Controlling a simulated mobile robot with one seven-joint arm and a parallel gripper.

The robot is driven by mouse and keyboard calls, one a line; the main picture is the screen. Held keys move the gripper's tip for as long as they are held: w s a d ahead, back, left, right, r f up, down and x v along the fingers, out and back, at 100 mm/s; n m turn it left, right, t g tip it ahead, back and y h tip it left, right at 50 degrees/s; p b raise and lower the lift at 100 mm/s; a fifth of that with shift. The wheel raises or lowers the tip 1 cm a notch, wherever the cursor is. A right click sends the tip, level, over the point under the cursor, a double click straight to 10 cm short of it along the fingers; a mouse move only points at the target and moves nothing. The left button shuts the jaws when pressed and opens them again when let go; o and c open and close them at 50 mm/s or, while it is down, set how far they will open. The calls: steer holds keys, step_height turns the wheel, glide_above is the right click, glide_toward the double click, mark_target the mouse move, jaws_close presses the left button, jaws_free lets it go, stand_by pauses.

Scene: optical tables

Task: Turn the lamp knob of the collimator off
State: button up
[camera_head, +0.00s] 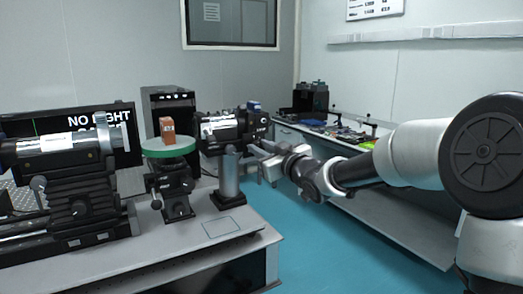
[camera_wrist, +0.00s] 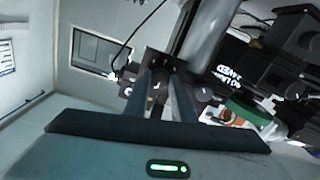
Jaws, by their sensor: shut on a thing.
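The collimator tube (camera_wrist: 211,28) runs up and away behind the fingers.
A green round stage (camera_head: 168,149) carries an orange block (camera_head: 167,131). Another tube (camera_head: 60,145) stands at left before a dark screen (camera_head: 118,118) reading "NO LIGHT". A grey post (camera_head: 229,178) stands close to my gripper. Blue floor (camera_head: 305,240) is clear between the tables.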

steer(key=o, duration=1.1)
steer(key=shift+c, duration=0.2)
steer(key=p+v, duration=0.3)
steer(key=v, duration=1.4)
steer(key=shift+d, duration=0.2)
steer(key=shift+s, duration=0.1)
